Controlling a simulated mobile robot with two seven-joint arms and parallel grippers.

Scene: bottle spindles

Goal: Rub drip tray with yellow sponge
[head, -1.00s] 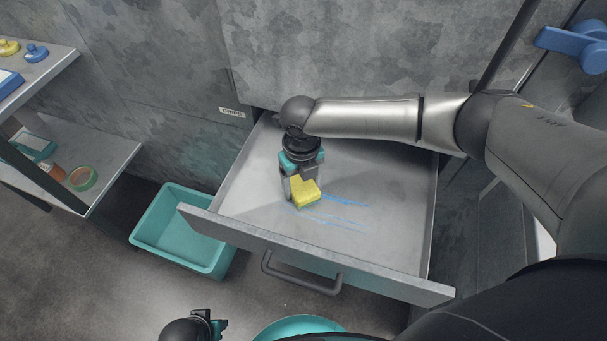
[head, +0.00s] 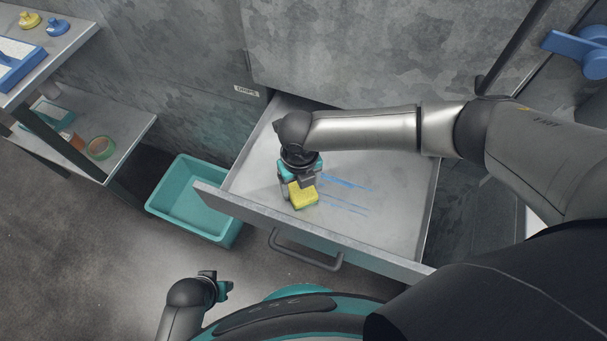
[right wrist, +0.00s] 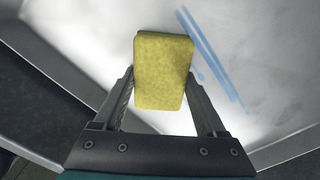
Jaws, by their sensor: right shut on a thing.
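The yellow sponge (head: 303,196) is in my right gripper (head: 299,186), low over the floor of the open drawer-like drip tray (head: 395,215). In the right wrist view the sponge (right wrist: 163,70) sits between the two fingers (right wrist: 163,100), which are shut on it. Blue streaks (head: 345,183) mark the tray floor just right of the sponge; they also show in the right wrist view (right wrist: 215,60). I cannot tell whether the sponge touches the floor. My left gripper (head: 222,288) is at the bottom of the head view, away from the tray; its jaw state is unclear.
A teal bin (head: 196,205) stands on the floor left of the tray. A shelf unit (head: 125,135) at the left holds a tape roll and other items. The tray has raised walls and a front handle (head: 305,255). A blue lever (head: 575,45) is at the upper right.

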